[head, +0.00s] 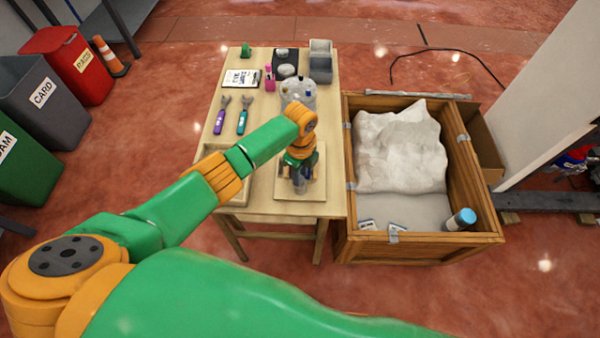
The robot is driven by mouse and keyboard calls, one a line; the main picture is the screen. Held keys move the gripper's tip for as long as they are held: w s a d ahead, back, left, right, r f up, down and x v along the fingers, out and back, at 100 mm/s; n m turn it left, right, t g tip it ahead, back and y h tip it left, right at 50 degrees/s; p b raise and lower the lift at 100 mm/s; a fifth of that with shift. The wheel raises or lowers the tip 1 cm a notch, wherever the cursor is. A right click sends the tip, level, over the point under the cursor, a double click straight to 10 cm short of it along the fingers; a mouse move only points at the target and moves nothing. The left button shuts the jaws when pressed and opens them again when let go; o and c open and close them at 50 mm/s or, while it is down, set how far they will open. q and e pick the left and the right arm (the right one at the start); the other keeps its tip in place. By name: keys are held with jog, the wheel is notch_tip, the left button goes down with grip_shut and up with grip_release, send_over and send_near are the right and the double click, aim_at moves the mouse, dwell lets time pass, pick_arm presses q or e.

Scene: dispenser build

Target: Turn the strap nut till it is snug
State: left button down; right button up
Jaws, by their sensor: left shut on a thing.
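My left gripper (299,185) points down over the square wooden tray (285,193) at the front right of the work table. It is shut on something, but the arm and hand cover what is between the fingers. I cannot make out the strap nut or the strap; they are too small or hidden behind the gripper. My right gripper is not in view.
A purple-handled tool (219,118) and a teal-handled tool (243,118) lie left on the wooden table (232,150). An open wooden crate (421,240) stands close on the right.

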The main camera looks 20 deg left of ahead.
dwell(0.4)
pick_arm(q)
jog(key=c, duration=0.7)
grip_release()
notch_tip(320, 180, up, 7)
jog(key=shift+r+p, duration=0.1)
jog(key=shift+p, duration=0.2)
